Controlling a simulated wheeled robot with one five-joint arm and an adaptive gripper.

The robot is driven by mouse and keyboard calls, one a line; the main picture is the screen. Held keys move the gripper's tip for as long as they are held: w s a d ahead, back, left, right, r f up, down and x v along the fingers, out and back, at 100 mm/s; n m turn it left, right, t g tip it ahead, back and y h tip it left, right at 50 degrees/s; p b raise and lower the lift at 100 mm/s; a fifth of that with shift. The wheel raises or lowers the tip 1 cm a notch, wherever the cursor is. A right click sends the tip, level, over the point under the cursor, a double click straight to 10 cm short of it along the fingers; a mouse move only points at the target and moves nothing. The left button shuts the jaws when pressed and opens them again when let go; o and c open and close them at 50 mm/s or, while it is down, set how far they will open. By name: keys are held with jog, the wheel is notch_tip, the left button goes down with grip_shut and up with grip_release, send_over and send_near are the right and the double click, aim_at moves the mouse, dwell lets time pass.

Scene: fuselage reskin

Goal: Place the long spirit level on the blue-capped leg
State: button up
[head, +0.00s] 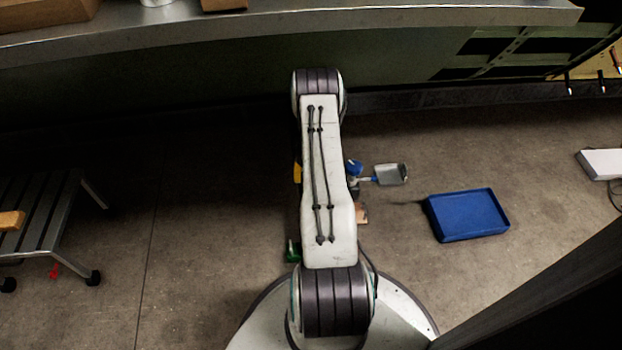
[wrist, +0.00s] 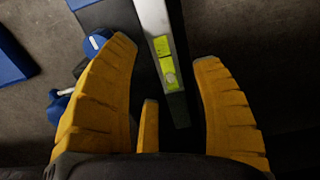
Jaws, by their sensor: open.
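The spirit level (wrist: 153,18) is a silver bar with yellow-green vial windows and a dark end. In the wrist view it runs from the top edge down between the fingers of my gripper (wrist: 164,52). The yellow fingers are open, one on each side of it, with gaps visible. A round blue cap (wrist: 97,41) shows beside the left finger, partly hidden by it. A blue piece also shows in the head view (head: 355,168), right of my arm. My arm hides most of the gripper and the level there.
A blue tray (head: 467,226) lies on the floor at right, with a grey dustpan-like piece (head: 391,174) nearer my arm. A slatted metal stand (head: 45,208) is at left. A metal-edged bench (head: 400,18) crosses the back. Floor between stand and arm is clear.

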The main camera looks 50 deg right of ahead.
jog(key=shift+r+p, duration=1.85)
jog(key=shift+r, duration=0.35)
